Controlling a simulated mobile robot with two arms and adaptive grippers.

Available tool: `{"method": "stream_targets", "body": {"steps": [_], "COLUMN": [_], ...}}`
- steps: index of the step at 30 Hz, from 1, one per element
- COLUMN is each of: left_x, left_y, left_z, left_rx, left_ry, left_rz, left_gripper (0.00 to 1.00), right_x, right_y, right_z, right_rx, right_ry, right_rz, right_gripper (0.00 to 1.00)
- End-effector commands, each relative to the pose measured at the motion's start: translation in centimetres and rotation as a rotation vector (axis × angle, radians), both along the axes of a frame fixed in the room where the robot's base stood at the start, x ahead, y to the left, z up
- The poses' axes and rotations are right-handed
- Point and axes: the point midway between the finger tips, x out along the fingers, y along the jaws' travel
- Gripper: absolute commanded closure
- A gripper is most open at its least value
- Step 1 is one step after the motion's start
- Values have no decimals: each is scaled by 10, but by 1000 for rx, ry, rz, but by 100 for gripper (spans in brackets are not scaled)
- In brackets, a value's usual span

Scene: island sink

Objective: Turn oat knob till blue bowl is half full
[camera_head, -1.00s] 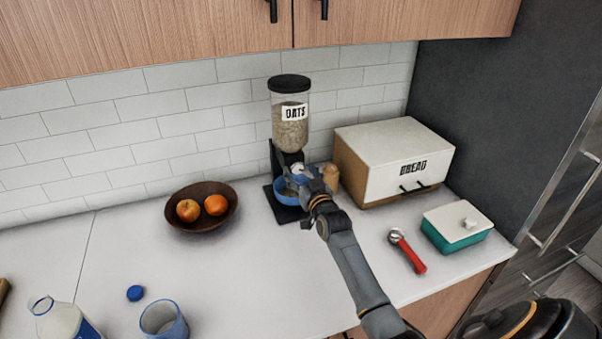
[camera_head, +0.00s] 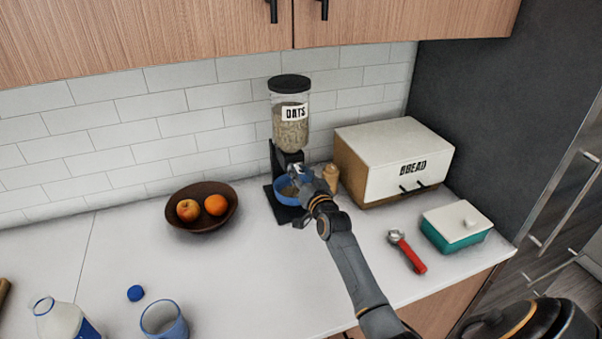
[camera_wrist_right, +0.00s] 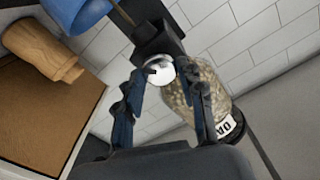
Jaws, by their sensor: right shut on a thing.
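The oat dispenser (camera_head: 291,126) stands against the tiled wall, its clear jar partly filled with oats and labelled OATS. It also shows tilted in the right wrist view (camera_wrist_right: 200,95). The blue bowl (camera_head: 284,187) sits on the dispenser's black base, partly hidden by my gripper; its edge shows in the wrist view (camera_wrist_right: 75,12). Some oats show inside it, but the level is hard to tell. My right gripper (camera_head: 300,174) is at the dispenser's front, its fingers closed around the silver knob (camera_wrist_right: 160,70). My left gripper is out of view.
A wooden shaker (camera_head: 330,178) and the bread box (camera_head: 393,165) stand right of the dispenser. A red-handled tool (camera_head: 407,252) and teal butter dish (camera_head: 456,238) lie at right. A bottle (camera_head: 62,318) and blue glass (camera_head: 163,320) stand front left.

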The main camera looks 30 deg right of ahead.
Motion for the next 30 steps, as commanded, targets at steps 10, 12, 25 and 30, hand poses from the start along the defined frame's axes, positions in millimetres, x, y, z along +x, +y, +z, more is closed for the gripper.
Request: {"method": "stream_targets", "body": {"steps": [10,12,25,30], "left_x": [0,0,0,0], "left_y": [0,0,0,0], "left_z": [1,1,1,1], "left_rx": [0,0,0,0], "left_ry": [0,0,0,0], "left_rz": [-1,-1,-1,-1], "left_gripper": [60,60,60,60], "right_x": [0,0,0,0], "right_y": [-1,0,-1,-1], "right_z": [0,0,-1,-1], "right_rx": [321,382,649,696], "right_ry": [-77,-92,-156,-166], "right_rz": [0,0,-1,-1], "right_gripper": [93,93,93,93]}}
